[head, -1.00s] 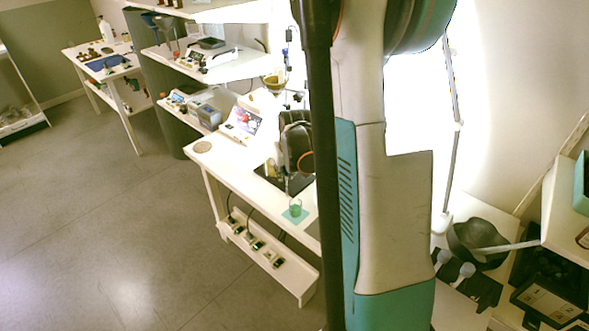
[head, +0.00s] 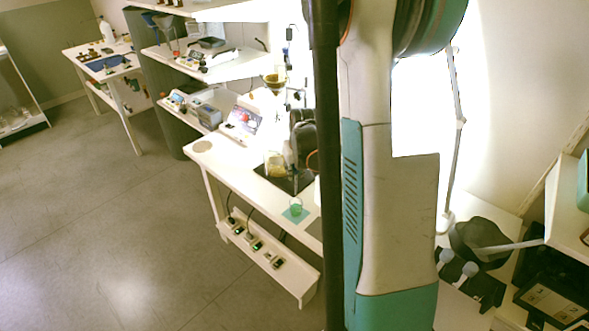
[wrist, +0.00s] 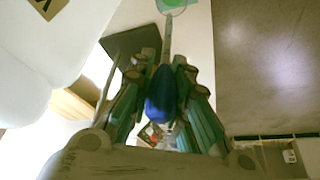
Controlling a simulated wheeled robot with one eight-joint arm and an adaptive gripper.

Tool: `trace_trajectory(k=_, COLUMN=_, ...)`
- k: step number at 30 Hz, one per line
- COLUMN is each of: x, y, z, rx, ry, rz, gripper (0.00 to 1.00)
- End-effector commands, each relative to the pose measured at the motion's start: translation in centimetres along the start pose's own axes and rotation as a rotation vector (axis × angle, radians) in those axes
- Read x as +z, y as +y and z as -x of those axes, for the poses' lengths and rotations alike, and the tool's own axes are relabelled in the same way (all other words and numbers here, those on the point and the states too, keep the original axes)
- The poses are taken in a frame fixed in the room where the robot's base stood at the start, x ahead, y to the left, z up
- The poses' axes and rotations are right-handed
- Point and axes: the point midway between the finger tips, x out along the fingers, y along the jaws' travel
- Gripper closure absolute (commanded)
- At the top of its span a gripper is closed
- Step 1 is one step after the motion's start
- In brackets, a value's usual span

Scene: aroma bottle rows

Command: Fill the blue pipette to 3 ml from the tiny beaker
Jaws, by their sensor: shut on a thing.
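The tiny beaker (head: 296,209) holds green liquid and stands on a teal mat at the bench's front edge. Its green end also shows at the top of the wrist view (wrist: 178,4). My gripper (wrist: 165,88) is shut on the blue pipette's bulb (wrist: 162,97). The pipette's clear stem points up the wrist view toward the beaker. In the head view my gripper (head: 294,160) is above and behind the beaker, partly hidden by my arm. I cannot tell whether the tip is inside the beaker or whether liquid is in the pipette.
A glass beaker with yellowish contents (head: 274,163) stands close left of my gripper by a dark plate (head: 281,180). A device with a screen (head: 243,119) stands farther back. A lower shelf (head: 286,276) holds small items. The floor left of the bench is clear.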

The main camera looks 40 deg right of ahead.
Motion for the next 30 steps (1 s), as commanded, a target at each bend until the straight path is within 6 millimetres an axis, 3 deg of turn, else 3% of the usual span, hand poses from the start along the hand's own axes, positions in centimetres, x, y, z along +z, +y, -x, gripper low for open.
trace_trajectory(k=30, x=2.5, y=0.0, z=-6.2, rx=0.0, ry=0.0, rz=0.0, gripper=0.89)
